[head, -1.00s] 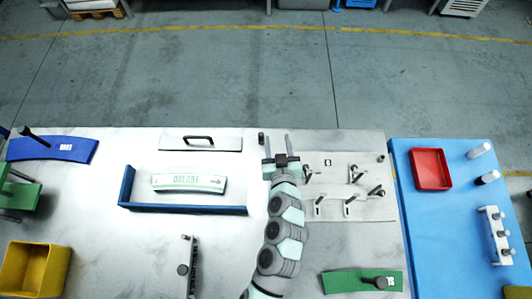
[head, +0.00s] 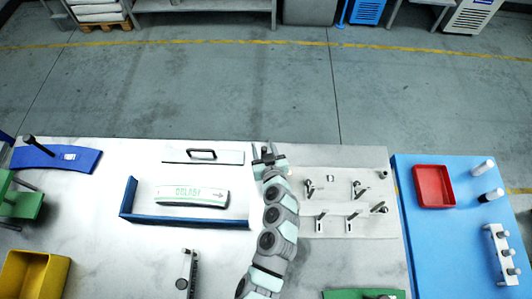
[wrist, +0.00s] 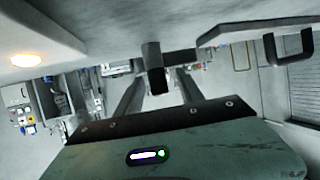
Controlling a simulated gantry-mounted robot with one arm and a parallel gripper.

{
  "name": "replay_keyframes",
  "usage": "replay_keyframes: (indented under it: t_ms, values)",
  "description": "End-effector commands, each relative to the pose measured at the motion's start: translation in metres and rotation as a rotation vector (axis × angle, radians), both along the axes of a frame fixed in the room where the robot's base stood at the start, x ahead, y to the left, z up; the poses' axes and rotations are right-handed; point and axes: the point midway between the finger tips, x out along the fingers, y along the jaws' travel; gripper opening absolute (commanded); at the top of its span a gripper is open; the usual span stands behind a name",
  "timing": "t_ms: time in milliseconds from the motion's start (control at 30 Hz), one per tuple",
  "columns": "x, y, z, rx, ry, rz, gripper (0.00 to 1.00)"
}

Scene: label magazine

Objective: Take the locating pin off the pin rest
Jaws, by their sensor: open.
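A short dark upright post, which looks like the locating pin (head: 265,152), stands near the back edge of the white table. My gripper (head: 269,146) is open around it in the head view, with one finger on each side. In the wrist view the dark pin (wrist: 154,70) shows between and beyond the open fingers (wrist: 155,88), which look apart from it. A grey bar beside it may be part of the pin rest (wrist: 195,56); the rest is mostly hidden behind my gripper in the head view.
Right of my gripper is a pale plate with several clamps (head: 340,226). A panel with a black handle (head: 203,157) lies to the left, behind a blue angled fence (head: 180,221) with a curved label plate (head: 190,193). A red tray (head: 433,187) sits on the blue table.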

Motion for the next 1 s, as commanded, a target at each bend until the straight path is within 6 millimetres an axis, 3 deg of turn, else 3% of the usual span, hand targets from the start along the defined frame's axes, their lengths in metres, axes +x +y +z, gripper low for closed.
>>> replay_keyframes:
  t_ms: [200,600,1000]
  values:
    - [0.017,0.003,-0.006,0.001,-0.003,-0.002,0.45]
    - [0.020,0.004,-0.009,0.000,-0.001,-0.001,0.44]
    - [0.020,0.004,-0.008,-0.001,-0.001,-0.002,0.11]
